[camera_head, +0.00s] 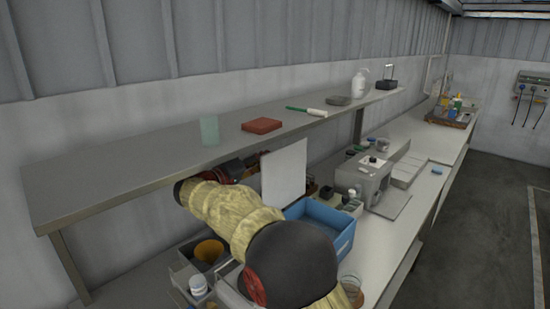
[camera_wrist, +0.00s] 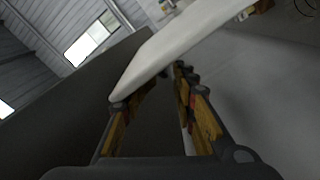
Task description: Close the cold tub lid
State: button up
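The white lid (camera_head: 284,172) stands about upright at the back left edge of the open blue tub (camera_head: 340,240). The inside of the tub looks grey-blue in the head view. My gripper is at the far left side of the lid, under the shelf, and its fingertips are hidden in the head view. In the wrist view the pale lid (camera_wrist: 185,45) crosses above and in front of my gripper (camera_wrist: 150,88). The yellow-and-black fingers are apart, with no object visible between them. I cannot tell whether they touch the lid.
A shelf (camera_head: 110,165) runs just above my gripper, carrying a red block (camera_head: 262,125) and a green translucent piece (camera_head: 210,130). A grey device (camera_head: 365,180) and small bottles stand right of the tub.

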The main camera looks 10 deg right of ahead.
jog(key=x, duration=0.4)
jog(key=shift+w+d+f+b, duration=0.1)
jog(key=shift+d+f+b, duration=0.3)
jog(key=shift+w+d+r, duration=0.15)
jog(key=shift+d+r, duration=0.05)
jog(key=shift+c, duration=0.2)
grip_shut()
